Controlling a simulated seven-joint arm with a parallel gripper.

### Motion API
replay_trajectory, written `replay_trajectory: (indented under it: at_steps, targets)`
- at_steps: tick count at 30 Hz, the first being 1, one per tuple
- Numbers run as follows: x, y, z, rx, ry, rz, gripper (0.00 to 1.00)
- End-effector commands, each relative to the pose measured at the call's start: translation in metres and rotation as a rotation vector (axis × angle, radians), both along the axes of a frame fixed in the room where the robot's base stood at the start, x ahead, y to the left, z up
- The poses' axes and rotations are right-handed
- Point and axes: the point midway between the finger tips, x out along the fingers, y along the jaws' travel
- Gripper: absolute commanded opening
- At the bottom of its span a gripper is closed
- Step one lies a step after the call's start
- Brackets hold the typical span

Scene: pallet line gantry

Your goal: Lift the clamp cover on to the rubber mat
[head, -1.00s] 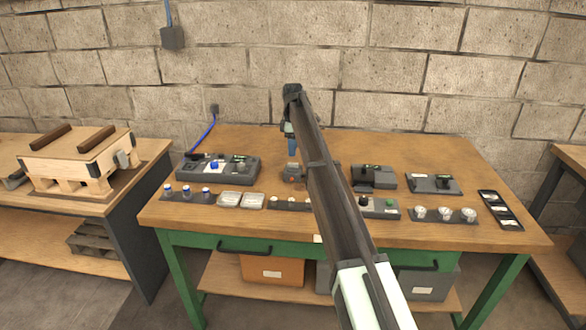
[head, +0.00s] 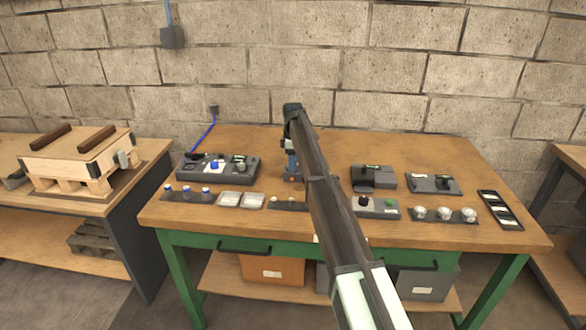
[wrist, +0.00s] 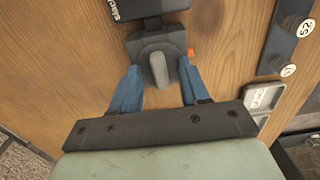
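My gripper (head: 291,168) is low over the middle of the bench. In the wrist view its blue fingers (wrist: 158,72) are apart, one on each side of a rounded grey handle (wrist: 156,66) on a dark grey block (wrist: 152,42). This block looks like the clamp cover, but I cannot be sure. I see no clear grip on the handle. In the head view the block is mostly hidden behind my gripper and arm. I cannot tell for certain which dark flat piece is the rubber mat; one dark flat plate (head: 450,188) lies at the right.
A grey control box (head: 245,172) with knobs stands left on the wooden bench (head: 270,145). A dark block (head: 372,177) and a button box (head: 378,208) stand right of my arm.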

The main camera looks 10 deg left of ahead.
Motion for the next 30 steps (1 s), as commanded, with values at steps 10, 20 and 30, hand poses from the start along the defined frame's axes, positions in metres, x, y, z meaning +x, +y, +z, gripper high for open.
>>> replay_trajectory:
  at_steps: [10,20,30]
  targets:
    - [-0.0001,0.0,0.0002,0.0,0.0,0.0,0.11]
    - [-0.0001,0.0,0.0004,0.0,0.001,0.0,0.0]
    - [0.0002,0.0001,0.008,0.0,0.0,0.0,0.0]
